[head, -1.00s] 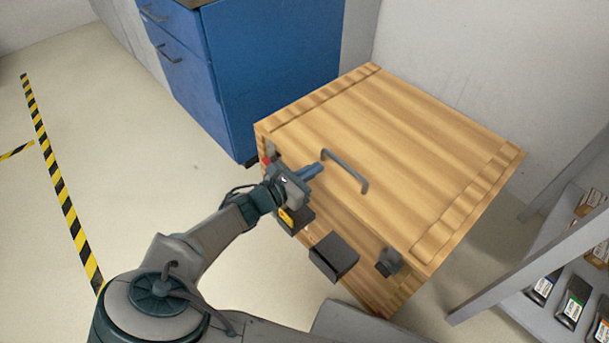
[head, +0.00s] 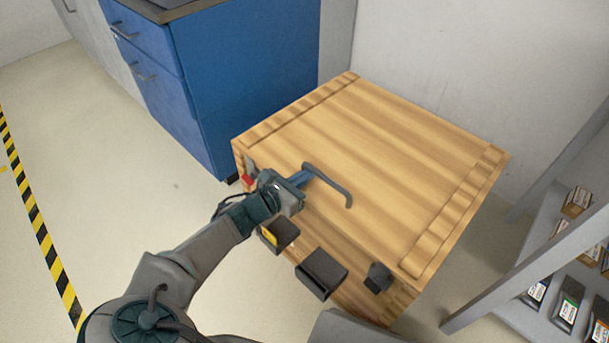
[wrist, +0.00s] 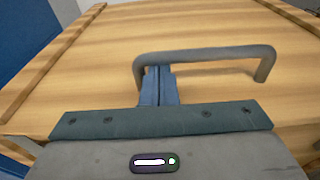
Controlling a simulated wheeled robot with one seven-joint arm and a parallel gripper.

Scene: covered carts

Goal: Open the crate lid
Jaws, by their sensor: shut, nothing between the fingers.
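The wooden crate (head: 335,287) stands on the floor with its planked lid (head: 400,135) lying flat on top, seemingly closed. A grey bar handle (head: 333,187) is fixed near the lid's front edge; it also shows in the wrist view (wrist: 215,54). My gripper (head: 304,177) is at the handle's left end, its blue fingers (wrist: 157,86) together with nothing between them. In the wrist view the fingertips reach up to the bar beside its left leg. I cannot tell whether they touch it. The handle's left foot is hidden behind the fingers.
Dark fittings (head: 321,272) and a small red part (head: 247,180) sit on the crate's front. A blue cabinet (head: 245,85) stands behind left. A grey shelf rack (head: 540,265) with small boxes is at the right, near the crate. Open floor lies to the left.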

